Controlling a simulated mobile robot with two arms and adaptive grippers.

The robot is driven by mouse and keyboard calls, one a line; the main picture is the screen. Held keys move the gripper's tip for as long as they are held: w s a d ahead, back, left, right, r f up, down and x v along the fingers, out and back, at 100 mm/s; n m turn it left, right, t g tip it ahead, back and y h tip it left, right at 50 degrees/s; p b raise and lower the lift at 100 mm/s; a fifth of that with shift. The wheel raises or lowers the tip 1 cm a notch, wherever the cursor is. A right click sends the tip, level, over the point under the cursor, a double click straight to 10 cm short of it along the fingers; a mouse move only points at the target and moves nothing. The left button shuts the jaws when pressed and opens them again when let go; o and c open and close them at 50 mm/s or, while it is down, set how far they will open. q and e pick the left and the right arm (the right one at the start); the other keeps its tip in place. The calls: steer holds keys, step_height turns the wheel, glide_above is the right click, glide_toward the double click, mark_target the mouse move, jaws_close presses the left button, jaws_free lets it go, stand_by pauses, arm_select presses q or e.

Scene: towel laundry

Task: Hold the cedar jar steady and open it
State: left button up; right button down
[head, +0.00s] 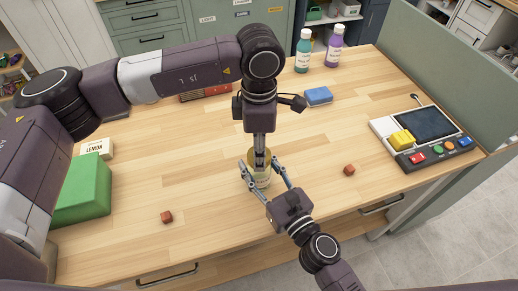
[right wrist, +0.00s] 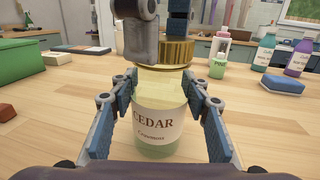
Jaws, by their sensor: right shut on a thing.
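The cedar jar (right wrist: 158,122) stands upright on the wooden worktop, with its CEDAR label toward the right wrist camera. It also shows in the head view (head: 262,181), partly hidden by my grippers. Its gold lid (right wrist: 178,53) is at the top of the jar. My right gripper (head: 263,176) is shut on the jar body, with a finger on each side. My left gripper (head: 261,160) points straight down at the lid from above. In the right wrist view one left finger overlaps the lid's left front; whether it grips the lid is unclear.
Small red-brown cubes lie left (head: 167,217) and right (head: 349,169) of the jar. A blue sponge (head: 318,95), a teal bottle (head: 303,50) and a purple bottle (head: 334,46) are behind. A green box (head: 84,190) is left; a device with buttons (head: 425,135) is right.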

arm_select(q)
steer(key=n, duration=0.5)
steer(key=shift+n, duration=0.3)
steer(key=n, duration=0.6)
steer(key=shift+n, duration=0.4)
steer(key=n, duration=0.4)
steer(key=shift+w+n, duration=0.1)
steer(key=shift+n, duration=0.2)
arm_select(e)
steer(key=shift+a, duration=0.1)
arm_select(q)
steer(key=shift+r, duration=0.25)
steer(key=shift+r, duration=0.9)
steer(key=shift+r, duration=0.1)
